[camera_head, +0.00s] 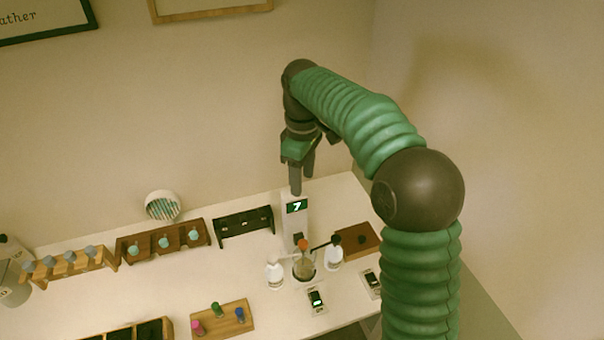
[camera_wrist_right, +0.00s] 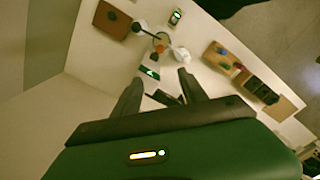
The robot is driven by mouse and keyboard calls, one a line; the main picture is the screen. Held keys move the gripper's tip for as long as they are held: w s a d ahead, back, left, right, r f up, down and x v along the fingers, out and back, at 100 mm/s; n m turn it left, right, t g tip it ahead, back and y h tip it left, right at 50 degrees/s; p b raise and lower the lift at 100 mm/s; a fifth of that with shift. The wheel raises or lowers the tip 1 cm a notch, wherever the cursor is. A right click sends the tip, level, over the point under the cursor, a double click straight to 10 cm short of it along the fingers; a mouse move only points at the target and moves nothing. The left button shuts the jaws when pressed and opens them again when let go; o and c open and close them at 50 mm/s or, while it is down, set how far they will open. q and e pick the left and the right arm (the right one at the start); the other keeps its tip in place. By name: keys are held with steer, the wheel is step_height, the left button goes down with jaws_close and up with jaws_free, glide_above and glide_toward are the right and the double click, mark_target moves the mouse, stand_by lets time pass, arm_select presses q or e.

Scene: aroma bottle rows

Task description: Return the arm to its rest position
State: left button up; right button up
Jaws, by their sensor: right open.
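My right arm (camera_head: 418,270) rises on the right of the head view and bends over the table. Its right gripper (camera_head: 302,180) points down above the back of the table, in front of the white device with a lit display (camera_head: 297,207). In the right wrist view the gripper (camera_wrist_right: 160,88) has its two dark fingers apart with nothing between them. The device's display also shows beyond the fingers (camera_wrist_right: 149,72). My left gripper is in neither view.
The white table (camera_head: 270,262) holds a dark rack (camera_head: 244,224), a wooden rack with teal-topped bottles (camera_head: 165,242), a wooden block with coloured vials (camera_head: 222,318), and a flask with an orange top (camera_head: 304,264) between white bottles. A brown box (camera_head: 356,241) stands right. Free space lies above the table.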

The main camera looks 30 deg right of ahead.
steer(key=shift+s+r, duration=0.1)
steer(key=shift+r, duration=0.75)
steer(key=s+a+f+m+t+b, duration=0.1)
steer(key=s+a+f+m+b, duration=0.1)
steer(key=f, duration=0.8)
steer(key=s+a+f+m+b, duration=0.2)
steer(key=s+a+f+b, duration=0.3)
steer(key=s+f, duration=0.4)
steer(key=s+a+f+m+t+b, duration=0.1)
steer(key=s+a+f+b, duration=0.3)
steer(key=f, duration=0.7)
steer(key=shift+s+a+m+t, duration=0.3)
steer(key=shift+s+m, duration=0.4)
steer(key=shift+s, duration=0.05)
steer(key=shift+w+d, duration=0.1)
steer(key=shift+d, duration=0.05)
steer(key=shift+a, duration=0.2)
